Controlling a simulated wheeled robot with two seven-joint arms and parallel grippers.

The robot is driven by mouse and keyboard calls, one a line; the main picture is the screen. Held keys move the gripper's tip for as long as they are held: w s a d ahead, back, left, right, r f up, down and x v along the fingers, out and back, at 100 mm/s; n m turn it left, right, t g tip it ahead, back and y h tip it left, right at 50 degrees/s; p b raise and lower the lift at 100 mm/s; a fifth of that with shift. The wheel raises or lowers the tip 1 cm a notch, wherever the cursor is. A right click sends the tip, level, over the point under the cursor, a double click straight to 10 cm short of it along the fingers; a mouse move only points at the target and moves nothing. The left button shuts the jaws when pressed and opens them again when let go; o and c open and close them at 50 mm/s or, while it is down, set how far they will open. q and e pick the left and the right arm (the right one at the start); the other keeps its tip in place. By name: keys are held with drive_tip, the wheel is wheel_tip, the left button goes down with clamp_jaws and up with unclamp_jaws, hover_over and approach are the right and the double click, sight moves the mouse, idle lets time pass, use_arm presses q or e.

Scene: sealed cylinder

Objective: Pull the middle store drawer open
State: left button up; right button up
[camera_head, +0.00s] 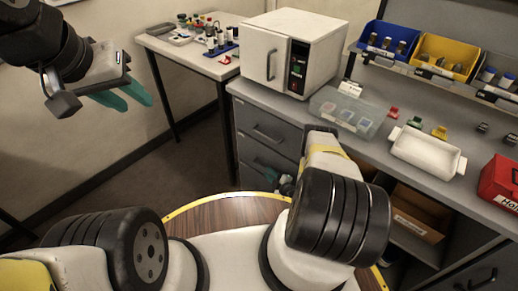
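The grey store drawers are under the bench, left of centre. The middle drawer (248,154) looks shut, its front below the top drawer (262,122). Its dark handle shows near my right gripper (274,175). That gripper is low in front of the drawer fronts, its teal fingers partly hidden behind my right arm. I cannot tell whether it touches the handle or is open or shut. My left gripper (137,103) is at the upper left, over the floor and far from the drawers, with its two teal fingers apart and empty.
A white oven-like box (262,52) stands on the bench above the drawers. A clear lidded box (345,112), a white tray (425,152) and a red box (499,182) are to the right. A side table (190,58) stands behind. The floor left of the drawers is clear.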

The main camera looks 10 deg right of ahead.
drive_tip(key=shift+x, duration=1.4)
clamp_jaws()
idle(0.4)
